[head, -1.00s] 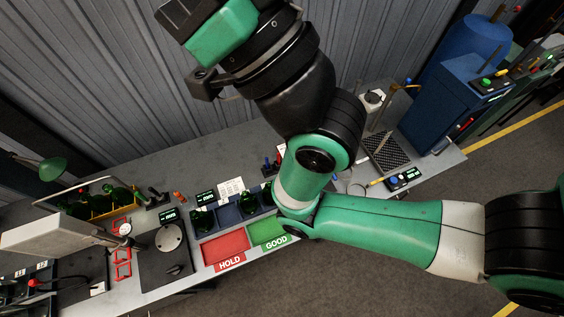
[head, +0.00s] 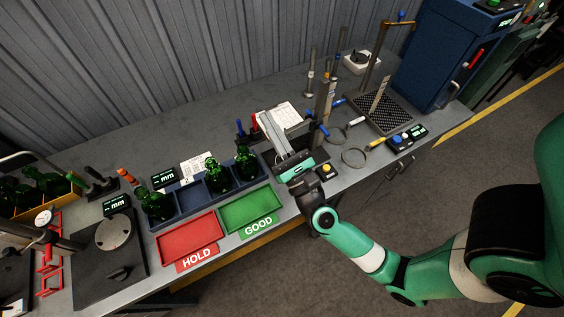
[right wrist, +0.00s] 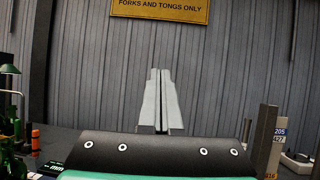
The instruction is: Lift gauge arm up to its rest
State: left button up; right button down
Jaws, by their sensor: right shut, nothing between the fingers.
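My right gripper (head: 268,118) is over the bench, right of the bottle tray. Its two long silver fingers are shut and empty; they also show together in the right wrist view (right wrist: 160,100), pointing at the wall. An upright scaled post (head: 325,103) with a blue lever (head: 316,129) stands just right of the gripper. A dial gauge (head: 44,217) on a stand is at the far left. I cannot tell for sure which of these carries the gauge arm, and its rest is not clear. My left gripper is not in view.
A blue tray (head: 188,204) holds green bottles, behind the red HOLD tray (head: 188,238) and green GOOD tray (head: 251,209). Round hoops (head: 354,157), a black mesh plate (head: 381,114) and a blue cabinet (head: 434,60) are to the right.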

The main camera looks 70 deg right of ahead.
aim_at(292, 129)
pick_arm(q)
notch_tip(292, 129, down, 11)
jog(key=b, duration=0.8)
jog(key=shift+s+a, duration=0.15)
pick_arm(e)
jog(key=s+d+f+g, duration=0.1)
jog(key=s+f, duration=0.2)
jog(key=f, duration=0.8)
jog(key=s+d+f+g, duration=0.1)
jog(key=s+f+g, duration=0.1)
jog(key=f, duration=0.9)
jog(key=shift+s+y, duration=0.4)
jog(key=shift+s, duration=0.3)
jog(key=shift+w+d+r, duration=0.1)
pick_arm(q)
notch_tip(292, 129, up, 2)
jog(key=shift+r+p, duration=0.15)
jog(key=shift+p, duration=0.95)
pick_arm(e)
jog(key=x, duration=1)
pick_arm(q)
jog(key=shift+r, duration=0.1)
